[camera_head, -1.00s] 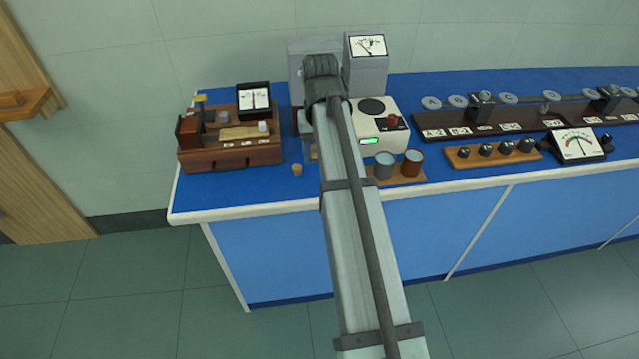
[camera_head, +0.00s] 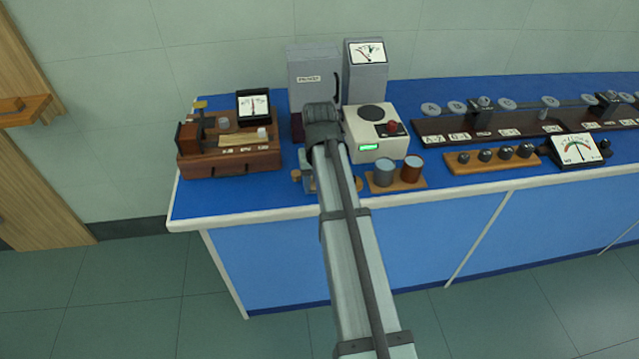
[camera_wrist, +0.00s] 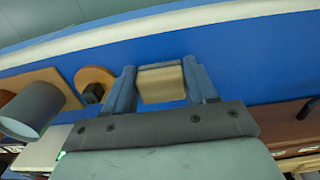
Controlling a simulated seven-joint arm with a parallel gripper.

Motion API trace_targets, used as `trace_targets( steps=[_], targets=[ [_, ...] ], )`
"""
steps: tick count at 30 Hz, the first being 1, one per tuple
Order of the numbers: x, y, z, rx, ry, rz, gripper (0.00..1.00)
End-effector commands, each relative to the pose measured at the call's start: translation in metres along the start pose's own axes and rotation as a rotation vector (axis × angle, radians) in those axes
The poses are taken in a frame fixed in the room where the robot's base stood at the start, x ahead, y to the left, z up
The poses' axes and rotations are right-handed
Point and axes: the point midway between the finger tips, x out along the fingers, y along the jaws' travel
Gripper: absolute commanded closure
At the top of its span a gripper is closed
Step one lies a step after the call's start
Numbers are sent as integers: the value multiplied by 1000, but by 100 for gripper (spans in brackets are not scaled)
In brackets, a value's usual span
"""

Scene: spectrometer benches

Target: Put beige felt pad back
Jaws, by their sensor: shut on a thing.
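In the wrist view, my gripper (camera_wrist: 162,85) is shut on a small beige block, the felt pad (camera_wrist: 160,82), held between its two blue-grey fingers over the blue bench top. In the head view, my gripper (camera_head: 312,180) is low near the bench's front edge, right of the wooden instrument box and left of the cup tray. My arm hides most of it and the pad there. Whether the pad touches the bench, I cannot tell.
The wooden instrument box (camera_head: 230,160) stands left. A tray (camera_head: 398,186) with a grey cup (camera_head: 384,172) and a brown cup (camera_head: 413,165) stands right. A round wooden piece (camera_wrist: 95,75) is close beside my gripper. The white device (camera_head: 376,150) and grey cabinet (camera_head: 316,68) stand behind.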

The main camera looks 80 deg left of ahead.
Motion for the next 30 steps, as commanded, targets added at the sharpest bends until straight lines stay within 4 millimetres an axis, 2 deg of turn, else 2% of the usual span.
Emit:
trace_targets(
  steps=[13, 14, 15, 22, 30],
  targets=[
    [8, 0, 0, 0, 0, 0, 76],
    [8, 0, 0, 0, 0, 0, 42],
    [7, 0, 0, 0, 0, 0, 39],
    [7, 0, 0, 0, 0, 0, 18],
    [6, 0, 0, 0, 0, 0, 18]
  ],
)
